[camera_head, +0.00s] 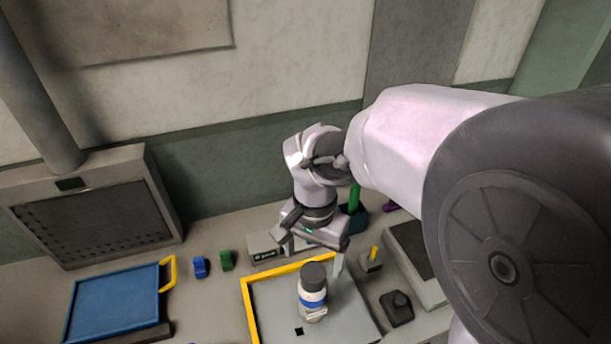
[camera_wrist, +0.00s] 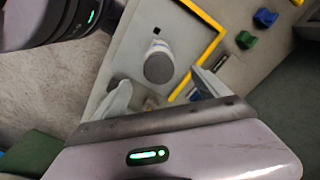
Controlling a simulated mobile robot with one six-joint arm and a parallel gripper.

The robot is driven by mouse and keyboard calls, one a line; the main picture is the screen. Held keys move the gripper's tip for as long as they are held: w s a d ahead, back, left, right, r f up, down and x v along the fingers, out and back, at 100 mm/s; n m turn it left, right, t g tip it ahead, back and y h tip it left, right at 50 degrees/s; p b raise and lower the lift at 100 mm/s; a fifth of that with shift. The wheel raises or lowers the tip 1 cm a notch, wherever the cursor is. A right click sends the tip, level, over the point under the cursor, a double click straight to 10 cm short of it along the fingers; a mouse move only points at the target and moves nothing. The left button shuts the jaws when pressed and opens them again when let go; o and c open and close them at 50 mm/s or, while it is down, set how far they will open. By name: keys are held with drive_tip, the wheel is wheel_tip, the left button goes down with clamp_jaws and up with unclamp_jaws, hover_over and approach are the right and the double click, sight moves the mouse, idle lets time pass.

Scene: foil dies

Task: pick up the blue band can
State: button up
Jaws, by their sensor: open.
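The blue band can (camera_head: 313,301) is a white can with a blue band and a dark grey lid. It stands upright on a grey panel with a yellow border (camera_head: 249,312) in the head view. In the wrist view the can (camera_wrist: 158,64) is seen from above, lid toward the camera. My gripper (camera_head: 312,254) is open and empty, pointing down just behind and above the can. In the wrist view my gripper (camera_wrist: 163,88) has its two fingers spread, with the can showing beyond the gap between them. I see no contact with the can.
A blue board (camera_head: 115,305) with a yellow handle lies at left. Small blue (camera_head: 200,267) and green (camera_head: 226,260) blocks lie left of the panel. A yellow-stick piece (camera_head: 371,260) and a dark knobbed block (camera_head: 397,308) stand to the right. A vented grey box (camera_head: 95,215) stands behind left.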

sight(312, 270)
wheel_tip(312, 270, down, 4)
drive_tip(key=shift+w+f+b, duration=0.1)
drive_tip(key=shift+f+b, duration=0.05)
drive_tip(key=shift+b, duration=0.3)
drive_tip(key=f+b, duration=0.1)
drive_tip(key=f, duration=0.2)
drive_tip(key=f+b, duration=0.1)
drive_tip(key=f, duration=0.1)
drive_tip(key=shift+s+f, duration=0.2)
drive_tip(key=shift+f, duration=0.2)
drive_tip(key=shift+r, duration=0.1)
clamp_jaws()
